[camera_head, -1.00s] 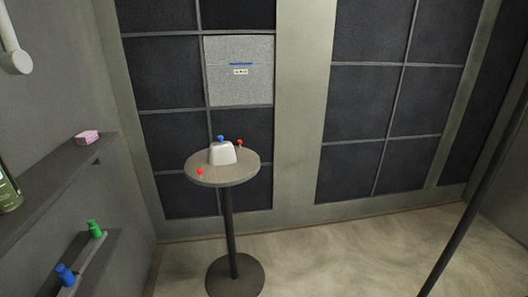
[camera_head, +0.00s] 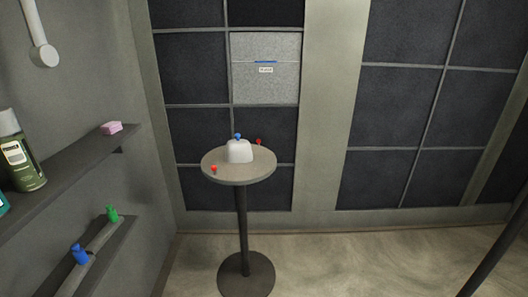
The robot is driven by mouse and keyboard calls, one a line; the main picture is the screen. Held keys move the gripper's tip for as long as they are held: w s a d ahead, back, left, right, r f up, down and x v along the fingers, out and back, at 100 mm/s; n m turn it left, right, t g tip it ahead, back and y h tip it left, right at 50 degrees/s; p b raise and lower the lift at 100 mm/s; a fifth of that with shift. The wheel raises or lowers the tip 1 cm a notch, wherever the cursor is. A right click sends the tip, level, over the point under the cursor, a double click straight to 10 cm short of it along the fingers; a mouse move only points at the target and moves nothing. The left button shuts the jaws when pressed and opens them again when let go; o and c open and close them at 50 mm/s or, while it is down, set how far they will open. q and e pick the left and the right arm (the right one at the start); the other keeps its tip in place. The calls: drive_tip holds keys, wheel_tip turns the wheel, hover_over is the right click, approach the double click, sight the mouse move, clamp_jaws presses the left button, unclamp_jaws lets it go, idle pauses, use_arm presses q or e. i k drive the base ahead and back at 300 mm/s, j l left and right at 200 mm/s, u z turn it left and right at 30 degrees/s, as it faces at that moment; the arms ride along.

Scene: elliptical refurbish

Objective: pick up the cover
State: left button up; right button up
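A white, rounded box-like object, which looks like the cover (camera_head: 239,151), stands on a small round table (camera_head: 222,172). A small blue knob-like piece (camera_head: 238,137) shows at its top edge; I cannot tell whether it is part of the cover or behind it. A small red piece (camera_head: 214,169) lies near the table's front left, and another red piece (camera_head: 259,142) is at its back right edge. Neither of my grippers is in view.
A wall shelf (camera_head: 88,161) at the left holds a green spray can (camera_head: 22,165) and a pink block (camera_head: 111,128). A lower shelf holds blue (camera_head: 80,255) and green (camera_head: 112,214) bottles. A dark pole (camera_head: 497,250) stands at the right. The floor (camera_head: 370,258) between is clear.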

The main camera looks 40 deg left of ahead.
sight(238, 151)
drive_tip(key=i+u, duration=0.35)
drive_tip(key=i+l+u, duration=0.1)
drive_tip(key=i+u, duration=0.2)
drive_tip(key=i+j, duration=0.2)
drive_tip(key=i, duration=0.2)
drive_tip(key=i+j+u, duration=0.15)
drive_tip(key=i, duration=0.25)
drive_tip(key=i+j, duration=0.15)
drive_tip(key=i, duration=0.25)
drive_tip(key=i+l+z, duration=0.1)
drive_tip(key=i+z, duration=0.35)
drive_tip(key=i, duration=0.15)
drive_tip(key=i+j+z, duration=0.1)
drive_tip(key=i+z, duration=0.3)
drive_tip(key=i, duration=0.45)
drive_tip(key=u, duration=0.5)
drive_tip(key=i+l+u, duration=0.1)
drive_tip(key=u, duration=0.35)
drive_tip(key=l+u, duration=0.1)
drive_tip(key=u, duration=0.4)
drive_tip(key=l+u, duration=0.1)
drive_tip(key=u, duration=0.35)
drive_tip(key=l+u, duration=0.1)
drive_tip(key=u, duration=0.4)
drive_tip(key=l+u, duration=0.1)
drive_tip(key=u, duration=0.4)
drive_tip(key=l+u, duration=0.1)
drive_tip(key=u, duration=0.35)
